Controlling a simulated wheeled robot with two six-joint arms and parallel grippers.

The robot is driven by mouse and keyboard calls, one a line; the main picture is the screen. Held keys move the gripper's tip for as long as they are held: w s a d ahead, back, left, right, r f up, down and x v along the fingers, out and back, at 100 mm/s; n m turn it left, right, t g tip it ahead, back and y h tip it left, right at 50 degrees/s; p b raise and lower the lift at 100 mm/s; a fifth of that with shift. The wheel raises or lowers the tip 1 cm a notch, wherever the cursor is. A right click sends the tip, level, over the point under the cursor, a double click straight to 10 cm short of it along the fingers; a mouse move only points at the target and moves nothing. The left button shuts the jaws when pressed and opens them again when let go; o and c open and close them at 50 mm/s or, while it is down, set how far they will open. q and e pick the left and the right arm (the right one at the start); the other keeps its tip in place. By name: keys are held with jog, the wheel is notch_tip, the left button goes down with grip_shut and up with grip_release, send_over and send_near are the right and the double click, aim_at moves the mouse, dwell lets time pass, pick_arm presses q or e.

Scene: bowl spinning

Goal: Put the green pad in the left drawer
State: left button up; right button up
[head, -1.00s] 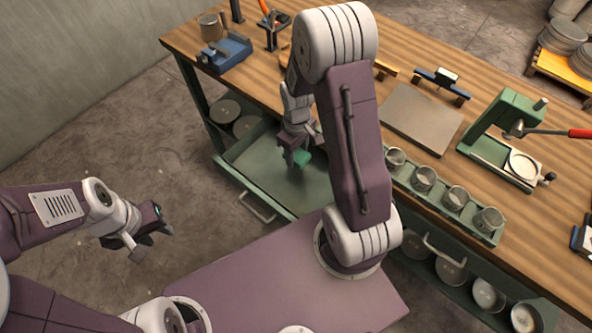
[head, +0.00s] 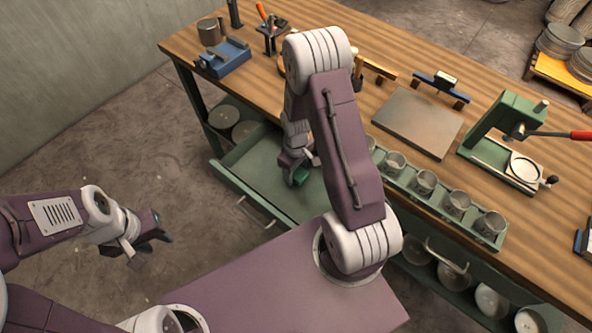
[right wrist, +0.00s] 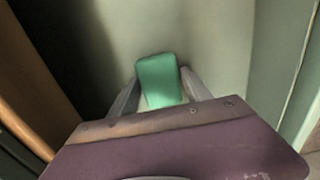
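The green pad (head: 301,176) is inside the pulled-out left drawer (head: 262,165), near its right part. My right gripper (head: 297,170) reaches down into the drawer with its fingers on the pad. In the right wrist view the pad (right wrist: 160,80) lies between the two fingertips, which appear to touch its sides, above the pale drawer floor. Whether the pad touches the floor is hard to tell. My left gripper (head: 150,246) is apart from the drawer at the left, open and empty.
The wooden workbench (head: 360,75) stands above the drawer. A row of metal cups (head: 425,182) in a green tray lies to the right, with a grey plate (head: 418,122) and a green press (head: 505,135) behind. The drawer's left part is empty.

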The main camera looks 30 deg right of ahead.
aim_at(296, 171)
jog(key=shift+o, duration=0.5)
jog(key=shift+r, duration=0.35)
notch_tip(296, 171, up, 12)
jog(key=p, duration=0.2)
jog(key=s+a+r+m+t, duration=0.1)
jog(key=s+a+r+m, duration=0.3)
jog(key=s, duration=0.4)
jog(key=shift+s+a+m, duration=0.3)
jog(key=shift+a+m, duration=0.1)
jog(key=shift+a, duration=0.5)
jog(key=shift+s, duration=0.1)
